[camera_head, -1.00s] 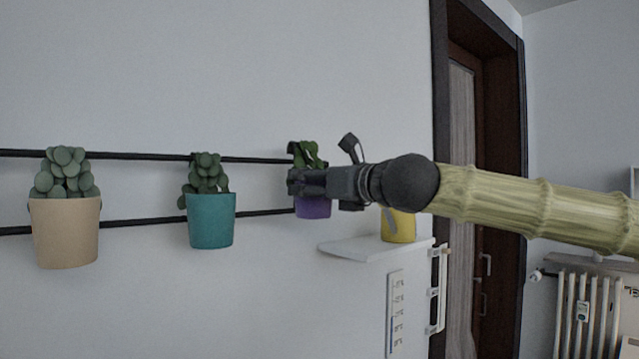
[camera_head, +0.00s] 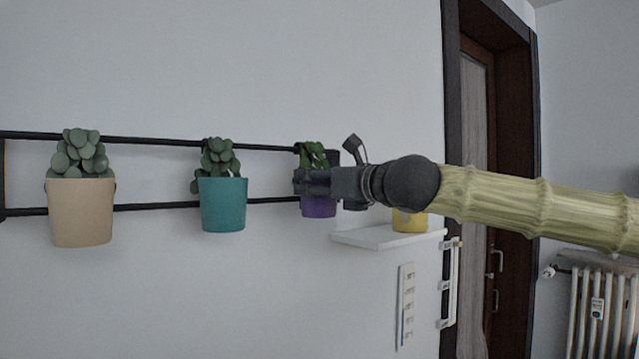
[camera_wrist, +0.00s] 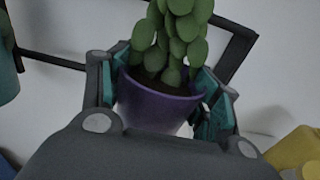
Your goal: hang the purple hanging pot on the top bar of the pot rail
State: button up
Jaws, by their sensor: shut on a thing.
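The purple hanging pot (camera_head: 319,208) with a green leafy plant is held in my gripper (camera_head: 303,182), in front of the right end of the pot rail. In the wrist view the purple pot (camera_wrist: 152,108) sits upright between the two fingers of my gripper (camera_wrist: 160,98), which are shut on its sides. The pot rail has a black top bar (camera_head: 150,141) and a black lower bar (camera_head: 150,206) on the wall. The pot's hook is hidden, and I cannot tell whether the pot touches the top bar.
A beige pot (camera_head: 81,215) and a teal pot (camera_head: 223,205) with plants hang on the rail at the left. A white shelf (camera_head: 375,238) with a yellow pot (camera_head: 408,222) is below right of my gripper. A door frame stands further right.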

jog(key=o, duration=1.4)
jog(key=shift+o, duration=0.2)
